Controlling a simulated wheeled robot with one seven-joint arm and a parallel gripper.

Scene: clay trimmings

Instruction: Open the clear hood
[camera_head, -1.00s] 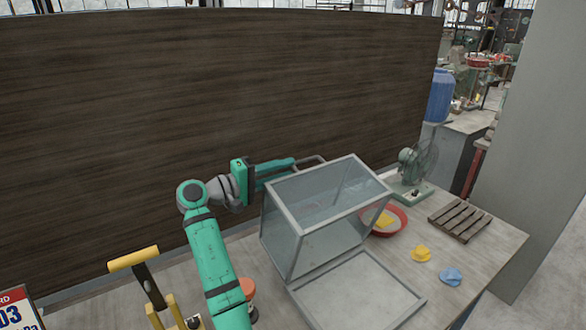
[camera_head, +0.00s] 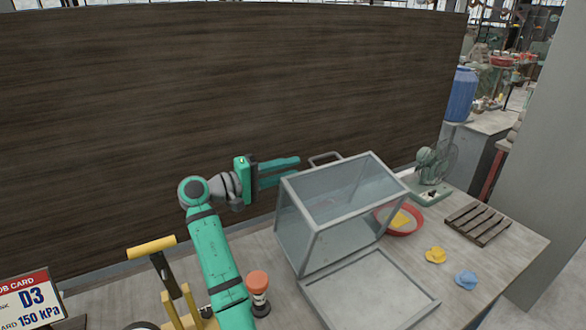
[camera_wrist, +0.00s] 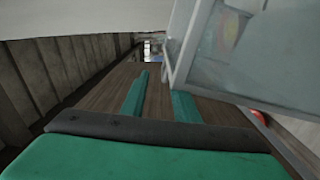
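The clear hood (camera_head: 340,190), a grey-framed box with see-through panels, stands swung up and tilted back at the rear of its flat grey base (camera_head: 370,292), which lies uncovered in front. Its bar handle (camera_head: 326,157) sticks out at the hood's far upper edge. My gripper (camera_head: 299,169) is left of the hood, its two green fingers apart and empty, pointing toward the handle with a small gap. In the wrist view the open fingers (camera_wrist: 160,92) also show, with the hood's frame and panel (camera_wrist: 200,35) close at the right finger.
A red bowl with yellow content (camera_head: 400,221), a fan (camera_head: 432,170), a slatted wooden rack (camera_head: 478,223) and yellow and blue lumps (camera_head: 435,255) lie to the right. An orange-topped item (camera_head: 258,284) and a yellow-handled tool (camera_head: 160,262) stand near my arm. A dark wooden wall (camera_head: 200,100) rises behind.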

